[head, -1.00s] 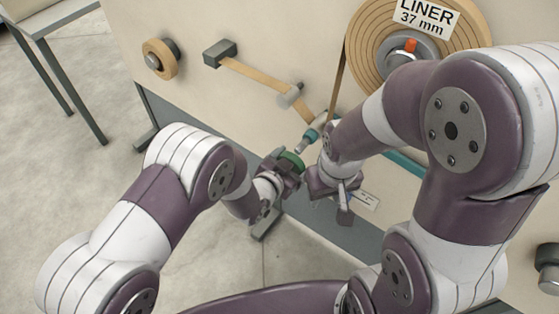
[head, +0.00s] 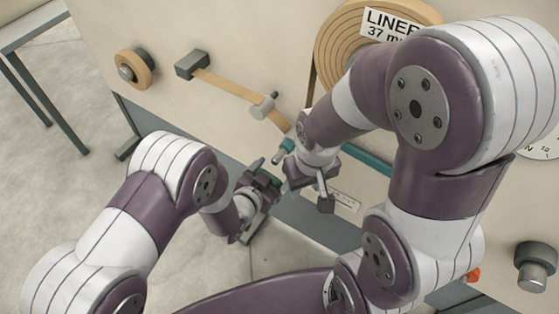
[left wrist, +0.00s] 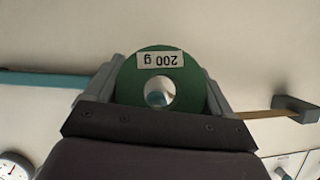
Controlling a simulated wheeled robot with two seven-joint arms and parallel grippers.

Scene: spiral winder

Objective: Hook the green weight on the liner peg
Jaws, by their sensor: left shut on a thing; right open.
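The green weight (left wrist: 187,78) is a ring with a "200 g" label, upside down in the left wrist view. My left gripper (head: 266,180) is shut on it, with a finger on each side. In the head view only a dark green part of the weight (head: 270,178) shows. A short peg with a teal body and grey tip (head: 282,152) sticks out from the panel just above the weight, apparently apart from it. A teal and pale end (left wrist: 157,98) shows through the weight's hole. My right gripper (head: 308,188) is open and empty, close to the right of the weight.
The liner roll (head: 335,40) is on the panel above, partly hidden by my right arm. A tan strip (head: 230,86) runs from a grey block (head: 192,64) past a pale roller (head: 264,105). A teal rail (head: 365,163) lies to the right. A grey knob (head: 537,265) is at lower right.

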